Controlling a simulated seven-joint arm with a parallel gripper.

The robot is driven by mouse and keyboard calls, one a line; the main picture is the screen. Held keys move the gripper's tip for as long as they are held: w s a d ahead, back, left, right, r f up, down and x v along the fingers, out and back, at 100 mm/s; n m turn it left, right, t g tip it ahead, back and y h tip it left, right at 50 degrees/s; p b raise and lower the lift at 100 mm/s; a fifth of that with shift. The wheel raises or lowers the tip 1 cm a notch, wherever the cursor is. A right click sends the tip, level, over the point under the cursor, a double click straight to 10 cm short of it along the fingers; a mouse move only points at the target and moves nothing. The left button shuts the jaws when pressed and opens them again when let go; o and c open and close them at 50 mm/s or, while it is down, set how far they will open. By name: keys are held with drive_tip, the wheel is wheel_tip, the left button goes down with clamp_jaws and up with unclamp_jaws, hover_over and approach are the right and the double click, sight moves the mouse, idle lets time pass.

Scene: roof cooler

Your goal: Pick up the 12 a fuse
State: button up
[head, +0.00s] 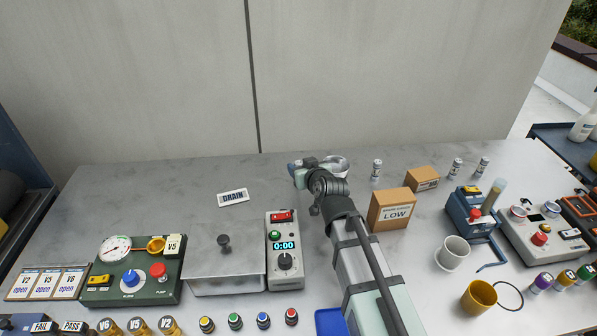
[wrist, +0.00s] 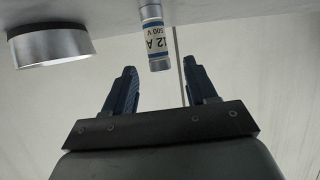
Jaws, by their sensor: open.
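The 12 A fuse (wrist: 155,42), a silver cylinder with a white and blue label reading "12 A 500 V", shows at the top middle of the wrist view. My gripper (wrist: 159,80) is open, and the fuse's near end lies in line with the gap between its two dark blue fingers. I cannot tell whether it is inside the jaws, and no grip shows. In the head view my gripper (head: 296,170) is at the back of the counter, and I cannot make out this fuse there.
A silver ring (head: 338,165) is close right of my gripper; it also shows in the wrist view (wrist: 48,44). Other fuses stand further right (head: 377,168), near cardboard boxes (head: 392,210). A DRAIN tag (head: 233,197) lies left; the counter around it is clear.

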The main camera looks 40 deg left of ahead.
sight(299, 162)
drive_tip(key=x, duration=0.3)
drive_tip(key=shift+w+a+f, duration=0.15)
drive_tip(key=shift+a+f, duration=0.05)
drive_tip(key=shift+a, duration=0.1)
clamp_jaws()
